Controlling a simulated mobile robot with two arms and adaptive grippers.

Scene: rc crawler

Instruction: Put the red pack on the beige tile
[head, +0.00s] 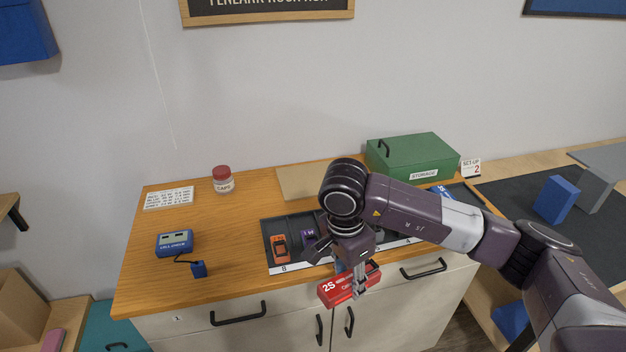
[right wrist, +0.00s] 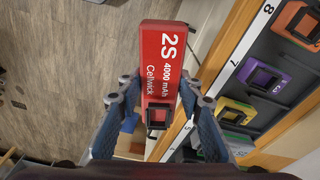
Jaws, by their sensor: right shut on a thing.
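The red pack (head: 335,290), marked "2S", is between the fingers of my right gripper (head: 355,282), which is shut on it. The pack shows in front of the cabinet's front edge. The right wrist view also shows the pack (right wrist: 163,50) between the fingertips of this gripper (right wrist: 160,88), with the floor beyond. A flat beige tile (head: 297,183) lies at the back of the wooden top; my right arm hides its right part. My left gripper is not in view.
A dark tray (head: 267,232) holds an orange pack (head: 279,247) and a purple pack (head: 308,237) in slots. A green storage box (head: 410,157) stands at the back right. A red-lidded jar (head: 223,181) and a blue cell checker (head: 174,243) stand to the left.

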